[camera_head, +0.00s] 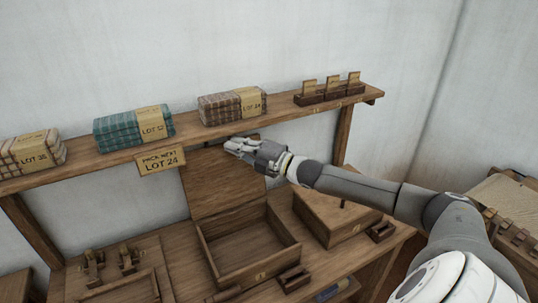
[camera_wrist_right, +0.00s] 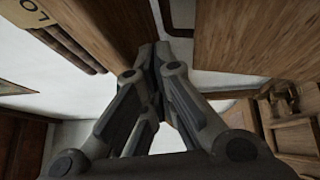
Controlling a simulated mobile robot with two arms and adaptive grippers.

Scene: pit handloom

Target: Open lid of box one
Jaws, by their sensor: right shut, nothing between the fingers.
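The wooden box (camera_head: 280,249) in the middle of the bench bears a small number tag that is too small to read surely. Its lid (camera_head: 225,180) stands up at the back, and the box's empty inside shows. My right gripper (camera_head: 232,147) is at the lid's top edge, just under the shelf. Its fingers are shut with nothing between them; I cannot tell if they touch the lid. In the right wrist view the shut fingertips (camera_wrist_right: 158,52) are beside a wooden panel (camera_wrist_right: 240,40). My left gripper is not in view.
The shelf (camera_head: 290,116) above holds folded cloth bundles (camera_head: 232,106) and small card holders (camera_head: 328,92). A sign (camera_head: 162,160) reading "LOT 24" hangs from it, close to the lid. A second box (camera_head: 338,215), closed, stands to the right. A wooden tray (camera_head: 120,290) is at the left.

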